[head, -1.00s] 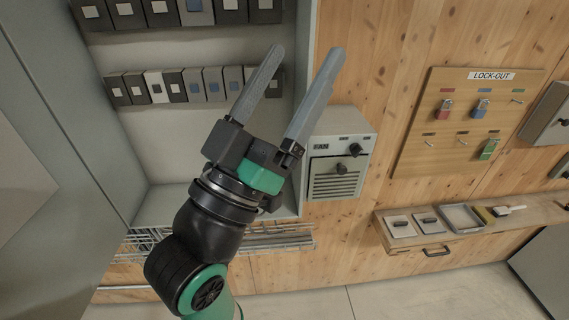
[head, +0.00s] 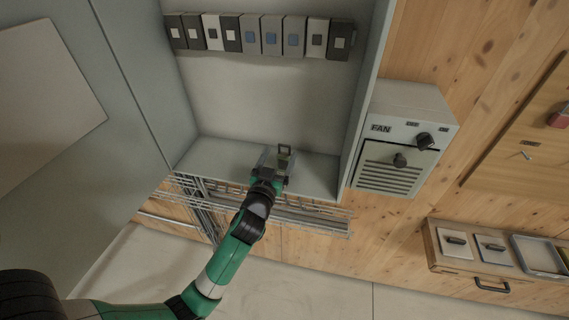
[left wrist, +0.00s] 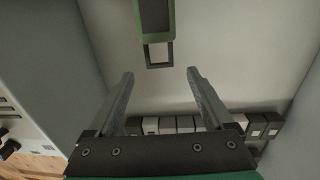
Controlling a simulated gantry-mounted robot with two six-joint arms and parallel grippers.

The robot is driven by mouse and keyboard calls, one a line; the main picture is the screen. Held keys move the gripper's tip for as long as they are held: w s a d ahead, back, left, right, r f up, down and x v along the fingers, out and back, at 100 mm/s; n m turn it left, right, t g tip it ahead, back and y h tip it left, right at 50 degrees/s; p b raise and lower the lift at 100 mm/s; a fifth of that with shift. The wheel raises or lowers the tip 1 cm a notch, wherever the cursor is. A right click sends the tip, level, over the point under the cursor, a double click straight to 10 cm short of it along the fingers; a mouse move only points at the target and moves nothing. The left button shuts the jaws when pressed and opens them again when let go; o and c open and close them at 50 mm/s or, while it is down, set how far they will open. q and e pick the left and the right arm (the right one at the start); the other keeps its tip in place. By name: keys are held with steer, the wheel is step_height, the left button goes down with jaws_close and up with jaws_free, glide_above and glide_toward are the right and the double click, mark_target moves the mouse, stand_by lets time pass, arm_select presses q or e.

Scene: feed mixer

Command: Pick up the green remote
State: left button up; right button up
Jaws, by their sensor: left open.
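The green remote (left wrist: 154,20) is at the top of the left wrist view, with a green frame, a dark face and a dark square loop at its lower end. Its upper part is cut off by the picture edge. My left gripper (left wrist: 161,78) is open and empty, with the remote ahead of the gap between its fingertips and apart from them. In the head view my left gripper (head: 276,160) is small, at the floor of the grey cabinet, and a small greenish loop shape, probably part of the remote (head: 285,149), shows by its fingertips. My right gripper is not in view.
The cabinet's side wall (head: 366,90) stands right of my gripper. A row of switch boxes (head: 270,35) lines its back. Wire racks (head: 300,221) lie below. The fan box (head: 404,140) and a shelf with trays (head: 480,243) are on the right.

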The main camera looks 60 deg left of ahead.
arm_select(q)
steer(key=p+x, duration=0.1)
steer(key=x, duration=0.7)
steer(key=shift+w+a+f, duration=0.2)
steer(key=shift+w+f, duration=0.05)
steer(key=shift+f, duration=0.05)
steer(key=shift+c, duration=0.2)
jaws_close()
